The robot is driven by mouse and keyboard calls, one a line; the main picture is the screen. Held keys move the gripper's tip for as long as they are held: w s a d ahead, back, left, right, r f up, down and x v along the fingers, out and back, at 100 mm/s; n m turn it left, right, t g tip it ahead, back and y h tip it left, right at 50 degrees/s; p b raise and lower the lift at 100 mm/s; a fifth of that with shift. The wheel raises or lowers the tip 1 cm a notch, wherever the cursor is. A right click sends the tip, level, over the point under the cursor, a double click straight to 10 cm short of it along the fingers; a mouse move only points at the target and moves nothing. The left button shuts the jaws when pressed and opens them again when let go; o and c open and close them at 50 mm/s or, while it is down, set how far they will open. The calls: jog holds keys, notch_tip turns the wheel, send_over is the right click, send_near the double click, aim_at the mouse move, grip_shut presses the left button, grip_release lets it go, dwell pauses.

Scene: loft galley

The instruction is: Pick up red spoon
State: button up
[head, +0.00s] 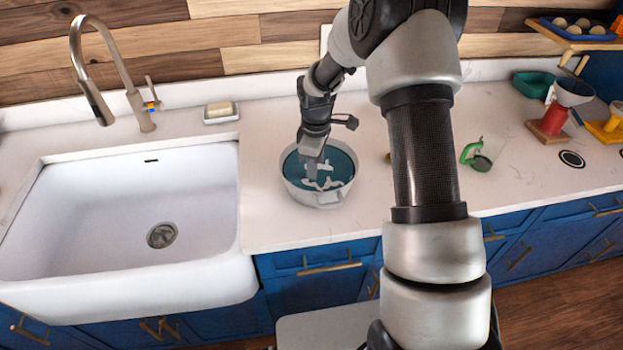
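I cannot make out a red spoon in the head view. My gripper (316,178) points down into a round white pot (318,199) with a teal inside, on the counter right of the sink. Pale shapes show in the pot around my fingertips. They are too small to tell apart, and so is whether the fingers are open or hold anything. My arm hides part of the counter right of the pot.
A white sink (90,225) with a tall faucet (110,75) lies left. A soap dish (221,113) sits behind it.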

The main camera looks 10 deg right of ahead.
jog(key=shift+f, duration=0.5)
grip_shut()
jog(key=shift+r, duration=0.1)
